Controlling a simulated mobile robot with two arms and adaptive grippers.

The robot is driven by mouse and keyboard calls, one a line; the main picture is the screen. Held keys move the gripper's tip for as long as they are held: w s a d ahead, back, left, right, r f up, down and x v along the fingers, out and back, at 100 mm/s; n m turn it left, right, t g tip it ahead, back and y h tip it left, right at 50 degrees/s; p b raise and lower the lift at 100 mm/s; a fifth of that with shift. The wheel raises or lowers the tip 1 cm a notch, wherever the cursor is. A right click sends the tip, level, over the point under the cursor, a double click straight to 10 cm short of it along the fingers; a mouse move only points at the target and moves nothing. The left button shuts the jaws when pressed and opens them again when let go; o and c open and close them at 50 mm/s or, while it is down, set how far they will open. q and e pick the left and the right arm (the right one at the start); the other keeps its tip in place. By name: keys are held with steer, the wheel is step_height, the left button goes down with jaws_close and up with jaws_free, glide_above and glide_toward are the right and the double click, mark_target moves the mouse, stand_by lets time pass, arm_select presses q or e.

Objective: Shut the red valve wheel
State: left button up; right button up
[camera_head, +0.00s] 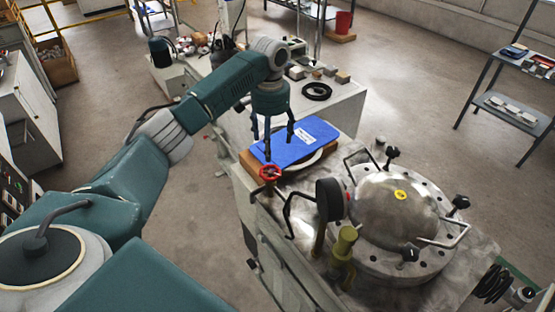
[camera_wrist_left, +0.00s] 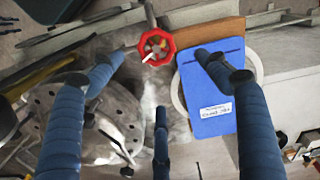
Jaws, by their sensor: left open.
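The red valve wheel (camera_head: 270,173) sits at the near left edge of the bench beside the domed steel vessel. In the left wrist view the spread fingers (camera_wrist_left: 159,75) show with the wheel between the two upper fingertips. I cannot tell the exact height gap; no contact is visible. My right gripper is not in view.
The blue clipboard (camera_head: 296,143) lies on a brown block beside the wheel. A black round gauge (camera_head: 329,199), an olive-yellow fitting (camera_head: 343,245) and the domed vessel (camera_head: 395,208) stand close to the right. A black coil (camera_head: 317,91) lies further back on the bench.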

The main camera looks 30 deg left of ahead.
arm_select(q)
steer(key=p, duration=0.1)
glide_above(271, 171)
step_height(271, 171, down, 5)
steer(key=shift+s+a+f, duration=0.1)
steer(key=shift+s, duration=0.05)
steer(key=f, duration=0.3)
steer(key=shift+w, duration=0.2)
steer(key=shift+f+p, duration=0.35)
steer(key=shift+f, duration=0.6)
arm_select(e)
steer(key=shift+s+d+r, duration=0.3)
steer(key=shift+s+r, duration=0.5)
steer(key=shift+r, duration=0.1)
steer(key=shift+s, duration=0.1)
arm_select(q)
steer(key=shift+r, duration=0.1)
steer(key=c, duration=1.1)
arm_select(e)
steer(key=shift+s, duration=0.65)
